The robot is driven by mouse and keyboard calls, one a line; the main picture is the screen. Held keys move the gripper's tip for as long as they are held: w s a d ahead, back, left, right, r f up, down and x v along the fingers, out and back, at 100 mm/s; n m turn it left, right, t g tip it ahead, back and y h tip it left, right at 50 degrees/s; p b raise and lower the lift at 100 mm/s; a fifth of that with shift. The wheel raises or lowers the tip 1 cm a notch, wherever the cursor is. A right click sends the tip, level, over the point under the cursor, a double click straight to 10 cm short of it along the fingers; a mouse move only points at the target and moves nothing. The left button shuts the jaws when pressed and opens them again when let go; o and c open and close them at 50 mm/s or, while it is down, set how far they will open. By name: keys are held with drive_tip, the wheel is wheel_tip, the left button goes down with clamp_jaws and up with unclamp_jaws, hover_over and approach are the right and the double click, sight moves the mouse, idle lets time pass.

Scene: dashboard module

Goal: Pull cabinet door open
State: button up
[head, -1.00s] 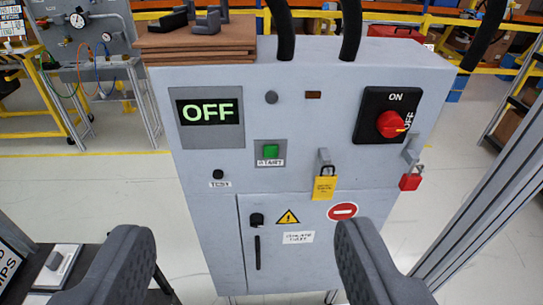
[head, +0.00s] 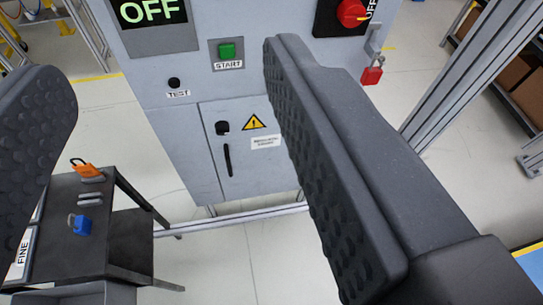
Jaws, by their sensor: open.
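The grey cabinet door (head: 262,175) is on the lower front of the grey control cabinet (head: 150,75) and looks shut. It has a black knob (head: 222,127), a dark vertical handle (head: 227,160) and a yellow warning triangle (head: 254,122). My gripper (head: 165,65) is open, its two dark textured fingers wide apart at the left and right. The door's knob and handle lie between the fingers in the picture, with no contact seen. The right finger covers the door's right part and some of the panel above it.
A dark side table (head: 128,225) with orange (head: 86,168) and blue (head: 79,225) padlocks stands at lower left. A red padlock (head: 371,75) hangs on the cabinet's right side. A metal frame post (head: 455,80) stands at right. The floor below the cabinet is mostly clear.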

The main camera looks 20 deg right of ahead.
sight(230, 167)
drive_tip(key=shift+w+f, duration=0.15)
drive_tip(key=shift+w, duration=0.05)
drive_tip(key=c, duration=0.4)
drive_tip(key=shift+o, duration=0.2)
drive_tip(key=w+d+f+n+t+b, duration=0.1)
drive_tip(key=w+d+f+b, duration=0.1)
drive_tip(key=w+f, duration=1.2)
drive_tip(key=w+d+f+b, duration=0.2)
drive_tip(key=w+f, duration=1)
drive_tip(key=f, duration=0.3)
drive_tip(key=w+f+n+y+b, duration=0.1)
drive_tip(key=w+f+b, duration=0.15)
drive_tip(key=f, duration=1.85)
drive_tip(key=s+a+f+t+y+b, duration=0.1)
drive_tip(key=s+f, duration=0.1)
drive_tip(key=f, duration=0.8)
drive_tip(key=s+a+f+y+b, duration=0.1)
drive_tip(key=s+f, duration=0.1)
drive_tip(key=f, duration=0.8)
drive_tip(key=w+b, duration=0.1)
drive_tip(key=w, duration=0.3)
drive_tip(key=w+a+b, duration=0.1)
drive_tip(key=w, duration=0.4)
drive_tip(key=w+a+b, duration=0.1)
drive_tip(key=w, duration=0.3)
drive_tip(key=shift+w+a+r, duration=0.15)
drive_tip(key=shift+w, duration=0.15)
